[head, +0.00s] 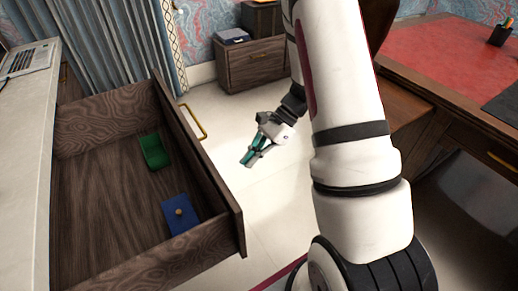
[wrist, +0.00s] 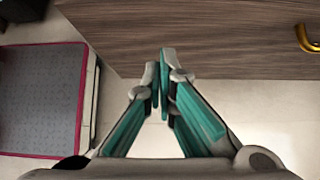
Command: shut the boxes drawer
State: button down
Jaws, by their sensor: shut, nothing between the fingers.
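The wooden drawer (head: 110,191) stands open at the left in the head view. Inside it lie a green box (head: 155,151) and a blue box (head: 181,214) with a small round brown piece on it. A brass handle (head: 193,122) sits on the drawer's outer front. My gripper (head: 248,161) is to the right of the drawer front, apart from it in the head view. In the wrist view my gripper (wrist: 162,72) has its teal fingers shut and empty, pointing toward the wooden drawer front (wrist: 200,35). The handle (wrist: 308,39) shows there at the right edge.
A low wooden cabinet (head: 251,64) stands at the back. A desk with a red leather top (head: 440,58) is at the right. Pale floor (head: 265,200) is clear beside the drawer.

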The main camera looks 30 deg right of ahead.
jog(key=shift+a+f+b, duration=0.1)
jog(key=shift+a+f, duration=0.15)
jog(key=shift+a, duration=0.65)
jog(key=shift+a+f+b, duration=0.15)
jog(key=shift+a+f, duration=0.15)
jog(key=shift+a, duration=0.65)
jog(key=shift+a+f+b, duration=0.1)
jog(key=shift+a+f, duration=0.15)
jog(key=shift+a, duration=0.65)
jog(key=a+b, duration=0.4)
jog(key=a, duration=3.6)
